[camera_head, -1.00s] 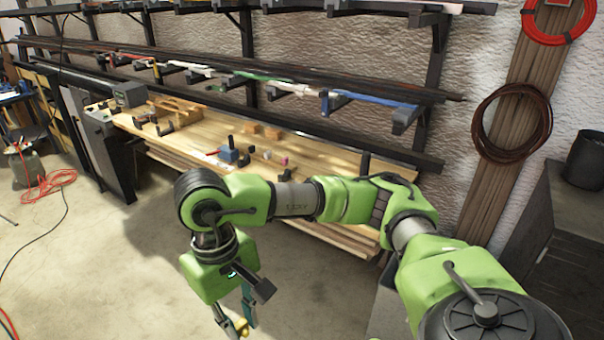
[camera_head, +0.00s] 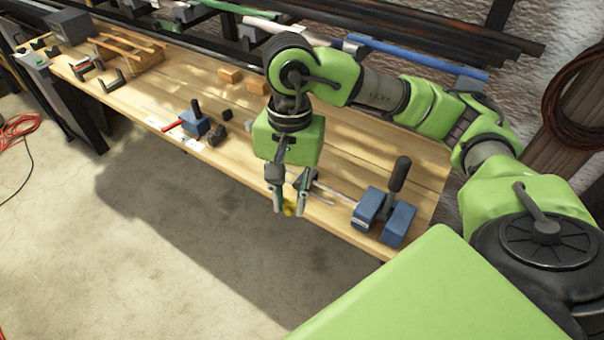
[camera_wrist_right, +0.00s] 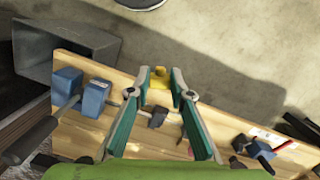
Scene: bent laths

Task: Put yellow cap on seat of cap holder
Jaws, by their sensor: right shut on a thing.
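My right gripper (camera_head: 289,201) is shut on the small yellow cap (camera_head: 289,209). It hangs pointing down over the front edge of the workbench (camera_head: 330,215). In the right wrist view the yellow cap (camera_wrist_right: 159,75) sits between the two fingertips (camera_wrist_right: 160,92). I cannot tell for sure which thing is the cap holder. Blue blocks (camera_head: 399,224) with a black upright handle (camera_head: 399,174) stand to the right of the gripper near the bench end. My left gripper is not in view.
A smaller blue block (camera_head: 195,123) with a black handle and a red rod lies left on the bench. Wooden blocks (camera_head: 229,76) lie farther back. Racks with laths (camera_head: 420,60) run along the wall. The floor before the bench is clear.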

